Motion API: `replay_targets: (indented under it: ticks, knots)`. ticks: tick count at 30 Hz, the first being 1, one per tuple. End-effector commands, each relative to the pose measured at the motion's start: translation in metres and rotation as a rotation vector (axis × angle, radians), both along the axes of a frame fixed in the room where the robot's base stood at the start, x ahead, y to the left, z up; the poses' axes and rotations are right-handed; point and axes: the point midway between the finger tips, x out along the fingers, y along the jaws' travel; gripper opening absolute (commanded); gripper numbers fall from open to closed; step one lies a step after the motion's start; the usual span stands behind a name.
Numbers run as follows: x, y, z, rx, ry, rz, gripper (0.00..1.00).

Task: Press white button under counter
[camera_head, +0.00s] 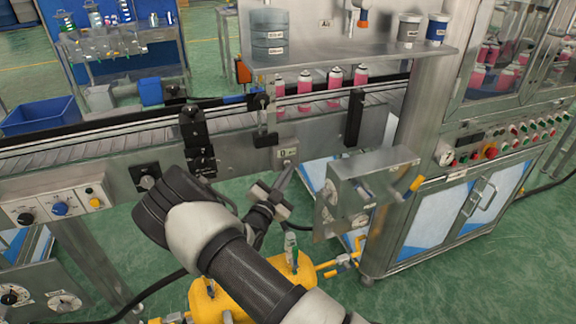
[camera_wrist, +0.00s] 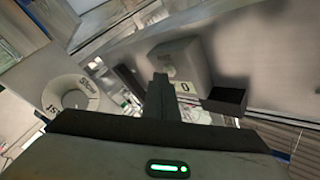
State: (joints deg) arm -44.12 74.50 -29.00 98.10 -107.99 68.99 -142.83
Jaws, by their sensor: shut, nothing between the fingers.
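My gripper (camera_head: 285,174) is shut and empty. Its fingers point up at a small grey box (camera_head: 287,153) on the front of the conveyor frame, below the shelf counter. In the wrist view my closed fingers (camera_wrist: 160,88) stand in front of a grey box (camera_wrist: 178,60) with a white label marked "0" (camera_wrist: 183,87). The tips overlap the box's lower left part in that view; I cannot tell whether they touch it.
The conveyor (camera_head: 235,122) carries several pink cans (camera_head: 305,85). A metal control box (camera_head: 370,190) with a yellow handle juts out to the right of my gripper. A yellow tank (camera_head: 290,275) stands below. A panel with knobs (camera_head: 60,208) is at the left.

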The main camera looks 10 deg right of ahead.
Motion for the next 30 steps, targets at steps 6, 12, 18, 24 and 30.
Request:
replay_targets:
  ticks: [6,12,18,24,30]
  knots:
    - [0.001,0.0,0.0,0.0,0.0,0.0,0.0]
    - [0.0,0.0,0.001,0.0,0.0,0.0,0.0]
    - [-0.008,-0.002,0.002,0.0,0.001,0.0,0.0]
    - [-0.016,-0.004,0.0,0.0,0.0,0.0,0.0]
    - [-0.016,-0.003,0.0,0.001,-0.001,0.0,0.0]
